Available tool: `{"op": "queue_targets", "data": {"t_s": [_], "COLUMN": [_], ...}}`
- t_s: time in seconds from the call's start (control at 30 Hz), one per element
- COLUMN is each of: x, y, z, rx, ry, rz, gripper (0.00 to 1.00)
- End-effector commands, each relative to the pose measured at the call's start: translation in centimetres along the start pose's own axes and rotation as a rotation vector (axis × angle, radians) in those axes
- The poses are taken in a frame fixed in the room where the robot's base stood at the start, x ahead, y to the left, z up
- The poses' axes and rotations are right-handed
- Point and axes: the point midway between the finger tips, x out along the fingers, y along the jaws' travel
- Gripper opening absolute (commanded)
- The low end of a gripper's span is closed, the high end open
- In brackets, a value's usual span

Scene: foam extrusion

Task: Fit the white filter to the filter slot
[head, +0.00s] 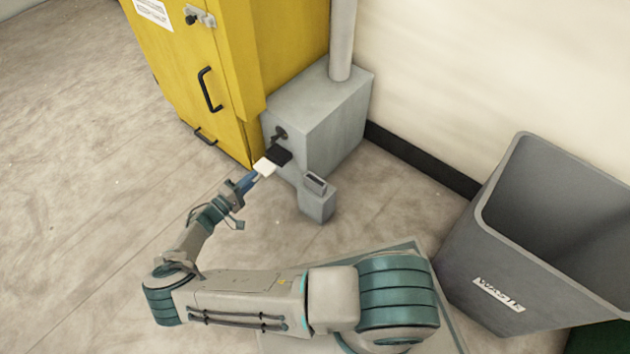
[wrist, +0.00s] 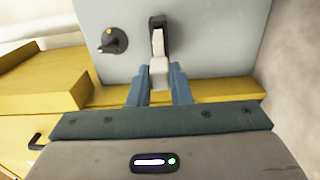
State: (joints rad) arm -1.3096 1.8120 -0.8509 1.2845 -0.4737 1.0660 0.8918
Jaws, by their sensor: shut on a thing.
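My gripper (head: 251,178) is shut on the white filter (head: 264,166), in front of the grey metal box. In the wrist view the filter (wrist: 159,73) stands between the two blue fingers (wrist: 159,88) and points away from me. A black piece (head: 279,155), which looks like the filter slot, is at the filter's far end, against the box's front face. In the wrist view this black slot (wrist: 158,21) frames the narrower far part of the filter. I cannot tell how deep the filter sits in it.
The grey box (head: 322,108) has a round black knob (head: 280,133) left of the slot. A small grey stand (head: 317,202) is close to the right. A yellow cabinet (head: 239,52) is at the left. A waste bin (head: 510,250) is at the right. Floor at left is clear.

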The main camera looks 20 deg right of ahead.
Motion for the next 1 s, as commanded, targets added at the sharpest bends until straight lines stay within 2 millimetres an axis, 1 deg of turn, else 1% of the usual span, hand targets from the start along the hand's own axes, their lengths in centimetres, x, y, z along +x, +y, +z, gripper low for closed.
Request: {"op": "queue_targets", "data": {"t_s": [0.53, 1.0], "x": [0.1, 1.3], "y": [0.0, 0.0], "z": [0.0, 0.0], "rx": [0.000, 0.000], "ry": [0.000, -0.001], "rz": [0.001, 0.001], "gripper": [0.00, 0.00]}}
